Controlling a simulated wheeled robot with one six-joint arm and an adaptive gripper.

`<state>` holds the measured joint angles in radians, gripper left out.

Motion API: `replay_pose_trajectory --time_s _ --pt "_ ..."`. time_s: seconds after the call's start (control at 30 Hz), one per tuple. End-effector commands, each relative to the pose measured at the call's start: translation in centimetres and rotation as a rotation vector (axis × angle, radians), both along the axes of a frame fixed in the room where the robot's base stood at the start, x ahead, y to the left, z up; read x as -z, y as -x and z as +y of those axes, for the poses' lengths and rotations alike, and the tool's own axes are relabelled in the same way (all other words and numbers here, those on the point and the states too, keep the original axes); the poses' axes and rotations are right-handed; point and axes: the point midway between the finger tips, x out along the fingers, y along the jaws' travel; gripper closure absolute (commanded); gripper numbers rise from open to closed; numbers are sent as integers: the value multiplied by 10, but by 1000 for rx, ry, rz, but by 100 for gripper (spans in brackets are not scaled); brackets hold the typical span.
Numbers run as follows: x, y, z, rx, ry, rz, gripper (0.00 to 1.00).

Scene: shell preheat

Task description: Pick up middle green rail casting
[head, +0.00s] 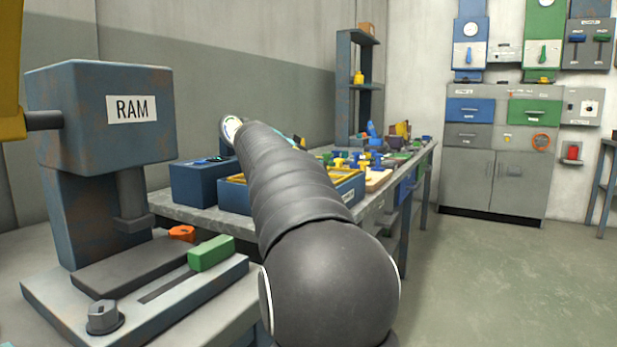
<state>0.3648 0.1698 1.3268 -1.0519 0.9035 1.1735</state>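My arm (290,190) reaches from the bottom centre towards the workbench, and its far end is near the blue bins. My gripper is hidden behind the arm, so its fingers do not show. Several small coloured parts, some of them green, lie on the workbench (180,211) beyond the arm. They are too small and crowded to tell which is the middle green rail casting. A larger green block (211,253) sits beside a slot on the bed of the press marked RAM (100,115), left of my arm.
An orange nut-like part (182,233) lies on the press bed. Blue bins (198,184) stand on the bench left of the arm, and a shelf (343,90) rises at its far end. Grey cabinets (494,185) line the back wall. The floor (480,290) on the right is clear.

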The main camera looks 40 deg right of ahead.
Motion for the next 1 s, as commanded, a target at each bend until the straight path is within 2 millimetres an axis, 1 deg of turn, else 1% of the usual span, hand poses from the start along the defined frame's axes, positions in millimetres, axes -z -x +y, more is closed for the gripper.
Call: replay_pose_trajectory --time_s 0.13,0.17,0.2,0.27,0.3,0.4,0.77,0.87,0.97,1.0 --pt "0 0 0 0 0 0 38" --pt "0 0 0 0 0 0 43" --pt "0 0 0 0 0 0 52" --pt "0 0 0 0 0 0 68" --pt "0 0 0 0 0 0 78" --pt "0 0 0 0 0 0 100" --pt "-3 0 0 0 1 0 100" --pt "-9 0 0 1 1 0 100" --pt "-21 0 0 2 1 -2 100" --pt "-28 0 0 1 1 -3 100"
